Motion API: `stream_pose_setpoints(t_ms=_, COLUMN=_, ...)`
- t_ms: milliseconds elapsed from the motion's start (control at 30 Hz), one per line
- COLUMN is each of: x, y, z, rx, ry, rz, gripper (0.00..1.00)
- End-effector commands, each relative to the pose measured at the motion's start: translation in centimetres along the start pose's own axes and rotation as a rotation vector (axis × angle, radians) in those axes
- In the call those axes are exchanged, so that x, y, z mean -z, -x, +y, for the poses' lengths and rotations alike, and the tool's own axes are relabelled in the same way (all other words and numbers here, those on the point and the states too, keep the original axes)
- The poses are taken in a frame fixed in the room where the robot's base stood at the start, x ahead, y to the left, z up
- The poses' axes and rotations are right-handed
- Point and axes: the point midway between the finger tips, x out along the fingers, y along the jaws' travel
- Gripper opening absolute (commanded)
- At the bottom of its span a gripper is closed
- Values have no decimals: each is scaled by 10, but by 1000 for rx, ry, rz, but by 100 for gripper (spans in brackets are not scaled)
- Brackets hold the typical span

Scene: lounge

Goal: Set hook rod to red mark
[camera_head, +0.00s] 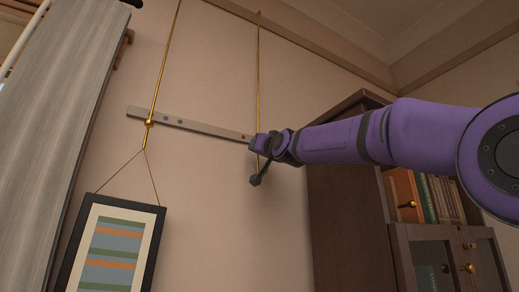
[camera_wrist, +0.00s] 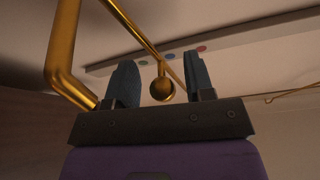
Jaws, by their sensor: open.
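A thin gold hook rod (camera_head: 258,75) hangs down the wall at my gripper (camera_head: 262,143). In the wrist view a thick gold rod bends at the left (camera_wrist: 62,70) and another gold length runs diagonally at the top. A gold ball knob (camera_wrist: 161,88) shows between the two fingers of my gripper (camera_wrist: 160,66), which are apart; I cannot tell whether they touch it. A grey bar (camera_head: 205,129) on the wall carries small coloured dots. In the wrist view the bar (camera_wrist: 240,38) shows a red mark (camera_wrist: 202,49) and other dots beyond my fingers.
A second gold rod (camera_head: 165,65) at the left carries a framed striped picture (camera_head: 108,258) on a cord. A dark bookcase (camera_head: 345,225) stands at the right, close under my arm. A grey panel (camera_head: 75,110) is at the far left. Bare wall lies between.

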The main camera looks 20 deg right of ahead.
Motion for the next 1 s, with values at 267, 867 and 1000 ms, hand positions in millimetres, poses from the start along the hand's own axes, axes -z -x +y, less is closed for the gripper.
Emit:
stream_pose_setpoints(t_ms=267, x=0, y=-17, z=0, rx=1, ry=0, rz=-1, gripper=48)
stream_pose_setpoints(t_ms=867, x=0, y=-17, z=-1, rx=1, ry=0, rz=-1, gripper=0)
stream_pose_setpoints(t_ms=1000, x=0, y=-17, z=-1, rx=2, ry=0, rz=-1, gripper=0)
